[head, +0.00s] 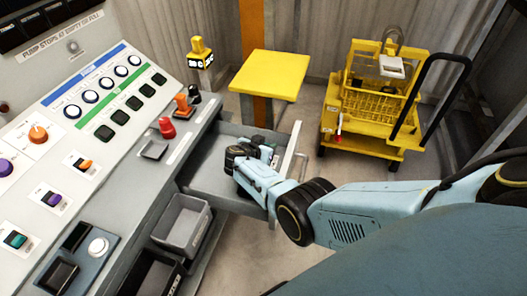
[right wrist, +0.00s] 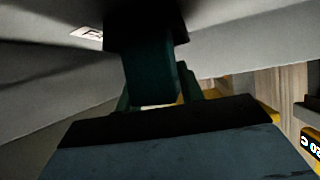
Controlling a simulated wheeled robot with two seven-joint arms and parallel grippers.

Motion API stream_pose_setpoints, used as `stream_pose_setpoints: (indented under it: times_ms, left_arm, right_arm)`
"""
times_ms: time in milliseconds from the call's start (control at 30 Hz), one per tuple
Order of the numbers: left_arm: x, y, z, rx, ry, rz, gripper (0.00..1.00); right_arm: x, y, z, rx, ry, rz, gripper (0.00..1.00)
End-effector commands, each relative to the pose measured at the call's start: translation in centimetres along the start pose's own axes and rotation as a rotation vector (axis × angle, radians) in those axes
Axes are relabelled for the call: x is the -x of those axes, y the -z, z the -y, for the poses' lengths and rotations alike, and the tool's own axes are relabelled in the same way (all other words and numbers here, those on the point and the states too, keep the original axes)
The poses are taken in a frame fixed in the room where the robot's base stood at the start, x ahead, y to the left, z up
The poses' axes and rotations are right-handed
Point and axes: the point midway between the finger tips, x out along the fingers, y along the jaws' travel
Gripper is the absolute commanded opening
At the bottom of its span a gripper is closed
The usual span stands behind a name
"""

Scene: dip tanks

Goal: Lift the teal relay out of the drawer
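The drawer (head: 205,178) stands open from the grey console, its handle bar (head: 288,165) at the right. My right gripper (head: 236,156) is inside the drawer, with the arm coming in from the right. A small green part, likely the teal relay (head: 259,141), shows just behind the gripper and is mostly hidden. In the right wrist view a dark teal block (right wrist: 150,75) fills the middle, close to the gripper. The view is too dark to tell whether the fingers are shut on it. My left gripper is not in view.
A grey bin (head: 183,222) sits below the drawer at the left. The console (head: 95,135) carries knobs and buttons. A yellow table (head: 270,75) stands behind the drawer, and a yellow cart (head: 365,115) stands at the right. Open floor lies between the drawer and the cart.

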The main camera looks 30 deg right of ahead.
Motion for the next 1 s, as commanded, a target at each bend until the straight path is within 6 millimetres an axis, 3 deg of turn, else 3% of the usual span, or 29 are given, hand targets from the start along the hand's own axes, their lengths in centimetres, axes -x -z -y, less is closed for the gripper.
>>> stream_pose_setpoints:
  times_ms: [33,200,667,767,1000]
  left_arm:
    - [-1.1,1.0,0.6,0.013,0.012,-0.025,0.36]
    - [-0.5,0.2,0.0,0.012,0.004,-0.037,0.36]
    - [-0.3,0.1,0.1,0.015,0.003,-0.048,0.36]
    - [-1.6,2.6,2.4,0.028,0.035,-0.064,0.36]
    - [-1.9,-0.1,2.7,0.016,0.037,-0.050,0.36]
  right_arm:
    - [-0.5,-1.0,-0.1,0.001,-0.002,0.002,0.30]
    - [-0.5,-1.1,-0.1,0.002,-0.002,0.004,0.08]
    - [-0.2,-0.9,-0.2,0.004,-0.004,0.009,0.08]
    - [0.0,-0.5,-0.2,0.003,-0.004,0.008,0.00]
    - [0.6,0.8,-0.1,0.002,-0.002,0.004,0.00]
